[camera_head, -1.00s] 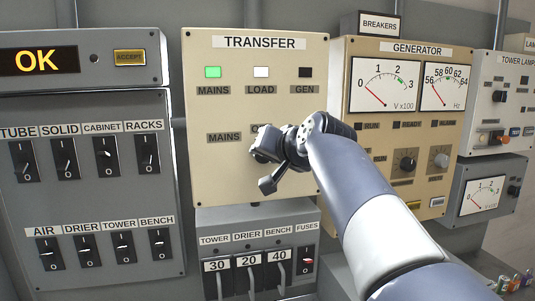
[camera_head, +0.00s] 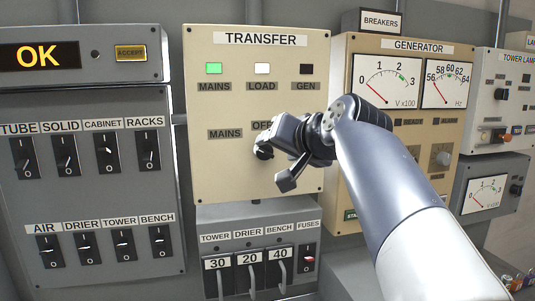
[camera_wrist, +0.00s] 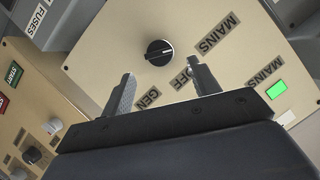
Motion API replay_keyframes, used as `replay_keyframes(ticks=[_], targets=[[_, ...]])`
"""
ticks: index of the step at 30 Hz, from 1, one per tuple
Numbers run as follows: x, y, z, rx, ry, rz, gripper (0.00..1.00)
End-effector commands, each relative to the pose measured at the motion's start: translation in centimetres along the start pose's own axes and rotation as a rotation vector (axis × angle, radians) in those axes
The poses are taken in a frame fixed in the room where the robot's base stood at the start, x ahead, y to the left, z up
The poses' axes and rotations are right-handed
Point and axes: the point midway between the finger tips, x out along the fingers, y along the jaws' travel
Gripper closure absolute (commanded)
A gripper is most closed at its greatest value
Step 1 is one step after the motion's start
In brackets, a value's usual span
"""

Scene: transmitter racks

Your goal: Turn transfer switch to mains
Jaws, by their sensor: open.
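The cream TRANSFER panel (camera_head: 215,175) stands in the middle of the head view. Its black round transfer switch (camera_head: 263,153) sits below the OFF label, partly behind my gripper. The wrist view shows the switch (camera_wrist: 159,53) whole, with a pale line across it lying roughly along the direction of the MAINS label (camera_wrist: 218,35); which end is the pointer I cannot tell. The GEN label (camera_wrist: 148,97) shows between the fingers. My gripper (camera_head: 275,165) is open and empty. In the wrist view its fingertips (camera_wrist: 163,80) are apart, on either side below the switch, not around it.
The MAINS lamp (camera_head: 214,69) is green, the LOAD lamp (camera_head: 262,69) pale, the GEN lamp (camera_head: 306,69) dark. The GENERATOR panel (camera_head: 355,130) stands close on the right, the breaker panel (camera_head: 207,228) below, and a rocker switch panel (camera_head: 100,200) on the left.

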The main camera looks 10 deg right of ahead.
Motion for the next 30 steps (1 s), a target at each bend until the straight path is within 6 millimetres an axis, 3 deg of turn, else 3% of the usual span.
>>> replay_keyframes(ticks=[6, 12, 23, 30], targets=[[-3.8, 0.1, 0.0, 0.000, 0.002, 0.002, 0.42], [-5.0, 0.1, 0.0, 0.000, 0.000, 0.001, 0.42], [-4.9, 0.0, 0.0, 0.000, -0.002, 0.001, 0.42], [-2.1, -0.1, 0.0, 0.001, -0.005, -0.001, 0.42]])
